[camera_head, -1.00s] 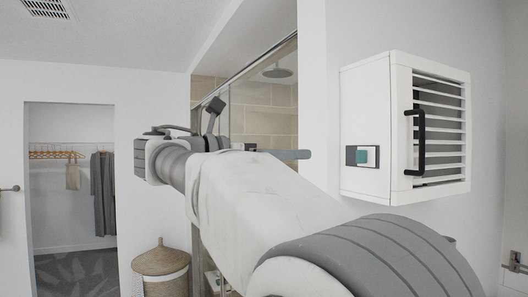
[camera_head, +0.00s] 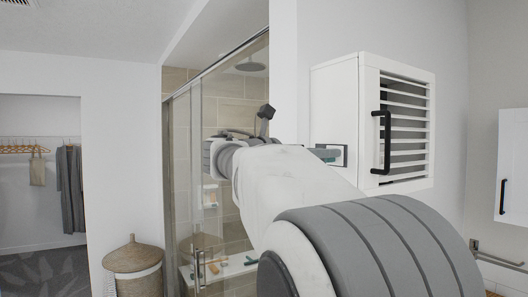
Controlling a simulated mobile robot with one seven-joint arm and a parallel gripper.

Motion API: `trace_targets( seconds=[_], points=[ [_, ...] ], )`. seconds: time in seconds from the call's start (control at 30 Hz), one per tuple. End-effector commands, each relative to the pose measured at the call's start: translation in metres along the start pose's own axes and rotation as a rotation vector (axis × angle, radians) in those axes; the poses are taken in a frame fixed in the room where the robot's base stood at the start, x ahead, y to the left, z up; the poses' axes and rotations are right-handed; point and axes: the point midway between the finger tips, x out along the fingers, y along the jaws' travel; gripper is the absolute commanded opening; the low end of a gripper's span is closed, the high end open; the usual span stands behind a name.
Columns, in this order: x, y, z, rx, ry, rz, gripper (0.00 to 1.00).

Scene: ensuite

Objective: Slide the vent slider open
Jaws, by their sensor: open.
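A white louvred cabinet (camera_head: 334,105) is mounted on the wall right of centre. The vent slider's dark plate (camera_head: 343,151) is on its left side face, with a teal tab partly covered. My gripper (camera_head: 322,154) shows only as a grey finger pointing right, which overlaps the plate and tab in the picture. I cannot tell whether it touches the tab. The rest of the gripper is hidden behind my arm. The gripper is open; nothing is seen held in it.
The cabinet front has a black handle (camera_head: 381,142) and slats. A glass shower (camera_head: 185,190) stands behind my arm. A wicker basket (camera_head: 133,260) is at lower left. A white wall cabinet (camera_head: 513,165) is at the far right. The closet doorway is at left.

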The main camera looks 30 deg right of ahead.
Motion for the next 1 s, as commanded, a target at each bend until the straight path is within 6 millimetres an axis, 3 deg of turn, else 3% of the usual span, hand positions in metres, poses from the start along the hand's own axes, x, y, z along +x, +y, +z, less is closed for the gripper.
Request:
trace_targets(
  seconds=[0.17, 0.43, 1.0],
  points=[
    [-0.0001, 0.0001, -0.0003, 0.000, 0.000, 0.000, 0.47],
    [-0.0005, 0.0002, -0.0002, -0.001, 0.000, 0.000, 0.00],
    [-0.0007, 0.0002, -0.0001, 0.000, 0.000, 0.000, 0.00]
  ],
)
